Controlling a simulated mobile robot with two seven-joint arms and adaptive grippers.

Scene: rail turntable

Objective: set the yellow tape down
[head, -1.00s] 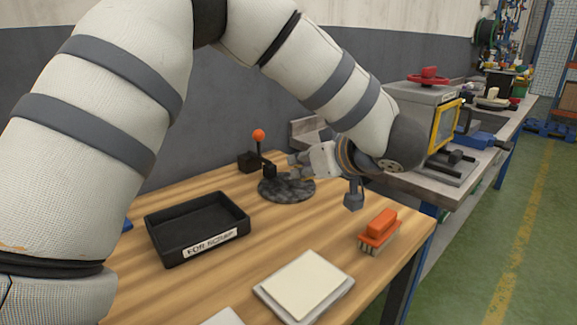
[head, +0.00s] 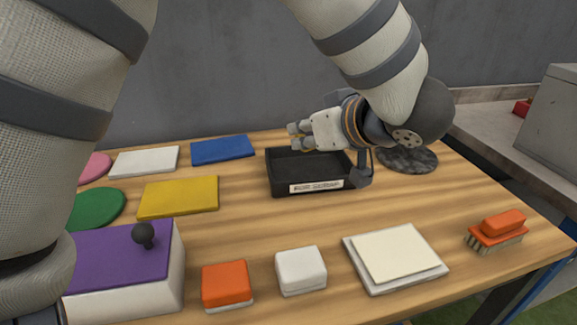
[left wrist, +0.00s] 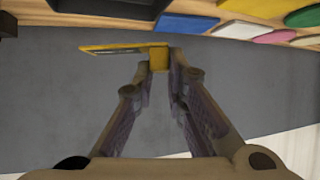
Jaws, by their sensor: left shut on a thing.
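My left gripper (head: 297,138) is shut on the yellow tape (left wrist: 158,59). In the left wrist view the tape is a small yellow block between the fingertips, with a thin yellow and grey strip reaching left from it. In the head view only a trace of yellow shows at the fingers. The gripper appears above the back of the black tray (head: 279,183), which has a white label on its front. A yellow mat (head: 178,197) lies flat left of the tray. My right gripper is not in view.
A blue mat (head: 222,149), a white mat (head: 145,161) and a green disc (head: 97,208) lie left. A purple-topped box (head: 118,252) stands front left. A dark mottled disc (head: 412,161) is right of the tray. An orange brush (head: 498,229) lies near the right edge. Bare wood lies before the tray.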

